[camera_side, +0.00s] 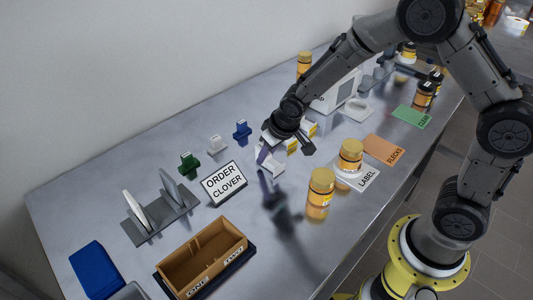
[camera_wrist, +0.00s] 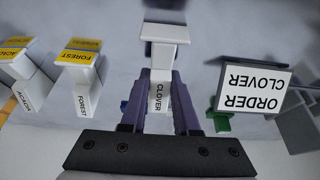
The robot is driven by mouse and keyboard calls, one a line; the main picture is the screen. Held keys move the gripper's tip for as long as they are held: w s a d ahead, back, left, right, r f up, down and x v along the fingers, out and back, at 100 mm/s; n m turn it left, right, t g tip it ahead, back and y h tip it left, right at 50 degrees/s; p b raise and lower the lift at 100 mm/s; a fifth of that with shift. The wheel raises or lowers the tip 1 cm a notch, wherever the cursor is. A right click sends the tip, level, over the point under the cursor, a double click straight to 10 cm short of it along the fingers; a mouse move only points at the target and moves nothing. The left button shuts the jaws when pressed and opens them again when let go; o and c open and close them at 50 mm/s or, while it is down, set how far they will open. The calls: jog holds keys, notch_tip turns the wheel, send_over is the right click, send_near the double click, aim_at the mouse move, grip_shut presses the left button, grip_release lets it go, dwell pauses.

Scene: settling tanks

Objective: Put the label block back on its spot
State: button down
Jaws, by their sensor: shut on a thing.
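My gripper (camera_side: 264,155) is shut on a white label block (camera_wrist: 165,35) that reads CLOVER, also seen in the side view (camera_side: 274,168). In the wrist view the block stands between my two purple fingers (camera_wrist: 160,78), its wide top towards the far side. Whether its base touches the table is not clear. Two similar blocks with yellow tops, FOREST (camera_wrist: 82,70) and ACACIA (camera_wrist: 17,65), stand to the left in the wrist view. In the side view the yellow-topped blocks are partly hidden behind my wrist. The block's own spot cannot be made out.
An ORDER CLOVER sign (camera_side: 224,184) stands left of my gripper, with green (camera_side: 189,166), white (camera_side: 217,145) and blue (camera_side: 242,130) pieces behind. A jar (camera_side: 320,194) and a LABEL mat (camera_side: 366,184) bearing another jar lie to the right. A brown crate (camera_side: 180,270) sits front left.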

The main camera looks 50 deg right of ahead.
aim_at(278, 165)
jog(key=shift+f, duration=0.1)
jog(key=c, duration=0.7)
grip_release()
jog(key=shift+o, duration=0.2)
jog(key=s+d+r, duration=0.3)
jog(key=s+r, duration=1.1)
jog(key=r, duration=0.5)
jog(key=s+d+r+t, duration=0.1)
jog(key=s, duration=1.2)
jog(key=shift+s+d, duration=0.3)
jog(key=shift+d, duration=0.05)
